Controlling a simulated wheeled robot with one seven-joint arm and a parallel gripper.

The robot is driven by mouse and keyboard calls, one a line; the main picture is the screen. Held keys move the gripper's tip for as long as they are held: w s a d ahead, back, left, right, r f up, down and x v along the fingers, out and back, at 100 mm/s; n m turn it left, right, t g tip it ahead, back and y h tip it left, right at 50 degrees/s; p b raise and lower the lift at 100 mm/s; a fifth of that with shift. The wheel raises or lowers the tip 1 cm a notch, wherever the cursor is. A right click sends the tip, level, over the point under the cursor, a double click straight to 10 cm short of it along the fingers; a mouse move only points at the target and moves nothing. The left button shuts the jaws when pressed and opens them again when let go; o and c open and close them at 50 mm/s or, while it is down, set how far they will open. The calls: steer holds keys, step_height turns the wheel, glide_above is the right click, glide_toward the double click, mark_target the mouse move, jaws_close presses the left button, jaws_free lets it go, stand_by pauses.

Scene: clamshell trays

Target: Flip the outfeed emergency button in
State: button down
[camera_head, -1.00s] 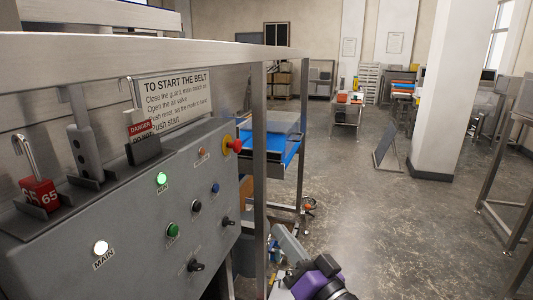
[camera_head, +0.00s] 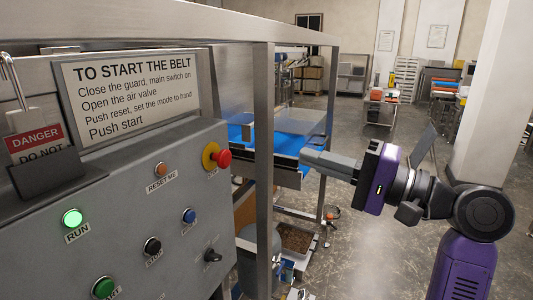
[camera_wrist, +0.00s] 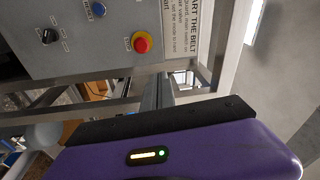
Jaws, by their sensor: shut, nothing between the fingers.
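A red mushroom emergency button (camera_head: 222,158) on a yellow collar sticks out at the upper right corner of the grey control panel (camera_head: 130,225). Its small label does not show the word outfeed clearly. It also shows in the wrist view (camera_wrist: 141,43), above and left of the fingers. My gripper (camera_head: 304,160) is shut and empty, to the right of the button and apart from it, with its fingers pointing left. A steel post stands between them in the head view. The fingers show partly in the wrist view (camera_wrist: 160,88) beyond my purple wrist housing.
The steel frame post (camera_head: 264,160) rises beside the panel under a top rail (camera_head: 150,22). The panel carries a lit green RUN lamp (camera_head: 72,218), knobs and buttons. A blue belt (camera_head: 285,143) lies behind the post. Open floor lies to the right.

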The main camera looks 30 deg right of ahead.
mark_target(227, 159)
steer(key=shift+s+a+f+m+g+y, duration=0.15)
steer(key=shift+s+a+f+g+y, duration=0.2)
steer(key=shift+f, duration=0.3)
steer(key=shift+s+a+f+m+g+y, duration=0.15)
steer(key=shift+a+f+g, duration=0.2)
steer(key=shift+f+g, duration=0.25)
steer(key=p+x, duration=0.1)
steer(key=x, duration=1.3)
